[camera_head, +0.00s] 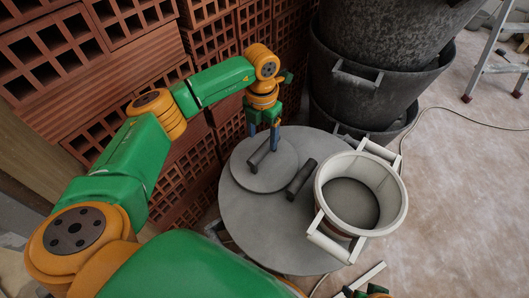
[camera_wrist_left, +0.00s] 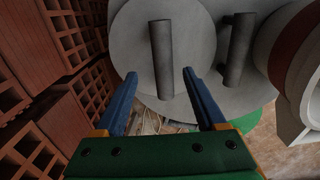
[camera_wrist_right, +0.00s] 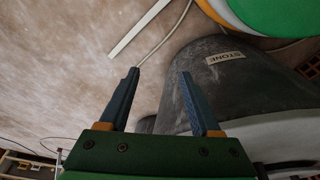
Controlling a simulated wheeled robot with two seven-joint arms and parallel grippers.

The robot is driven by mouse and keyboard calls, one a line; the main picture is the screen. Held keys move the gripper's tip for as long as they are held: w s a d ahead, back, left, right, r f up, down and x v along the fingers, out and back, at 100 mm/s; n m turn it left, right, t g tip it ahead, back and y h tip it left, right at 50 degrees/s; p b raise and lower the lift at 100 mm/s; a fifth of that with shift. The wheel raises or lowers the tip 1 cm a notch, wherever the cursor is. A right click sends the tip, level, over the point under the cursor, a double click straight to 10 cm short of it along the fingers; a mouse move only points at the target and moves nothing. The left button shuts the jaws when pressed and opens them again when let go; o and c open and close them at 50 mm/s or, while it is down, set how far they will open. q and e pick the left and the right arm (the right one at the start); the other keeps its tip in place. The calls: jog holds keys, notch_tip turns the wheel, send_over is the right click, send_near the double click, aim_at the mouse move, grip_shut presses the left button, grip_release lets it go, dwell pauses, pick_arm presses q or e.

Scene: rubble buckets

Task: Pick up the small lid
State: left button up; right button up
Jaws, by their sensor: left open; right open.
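The small lid (camera_head: 250,179) is a flat grey disc with a dark cylindrical handle (camera_head: 260,153). It lies on the larger grey lid (camera_head: 275,235), which has its own dark bar handle (camera_head: 301,179). My left gripper (camera_head: 264,140) is open over the small lid. In the left wrist view the small lid's handle (camera_wrist_left: 161,55) appears between the open fingers (camera_wrist_left: 160,72); whether they touch it cannot be told. My right gripper (camera_wrist_right: 160,72) is open and empty, away from the lids. Only a bit of my right arm shows at the head view's bottom edge.
A white bucket (camera_head: 329,190) with handles stands on the large lid's right side. Red hollow bricks (camera_head: 85,125) are stacked close on the left. Dark stacked buckets (camera_head: 375,105) stand behind. A bucket labelled STONE (camera_wrist_right: 240,85) is near my right gripper. Floor at right is mostly clear.

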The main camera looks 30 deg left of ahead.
aim_at(264, 147)
pick_arm(q)
jog(key=f, duration=0.1)
jog(key=f+b, duration=0.1)
jog(key=f, duration=0.1)
jog(key=f+b, duration=0.1)
jog(key=f, duration=0.1)
jog(key=shift+s+d, duration=0.15)
jog(key=shift+d, duration=0.1)
jog(key=shift+f, duration=0.1)
grip_shut()
pick_arm(e)
jog(key=shift+t, duration=0.7)
jog(key=r, duration=0.3)
jog(key=w+r, duration=0.1)
jog(key=r, duration=0.1)
jog(key=shift+a+r, duration=0.15)
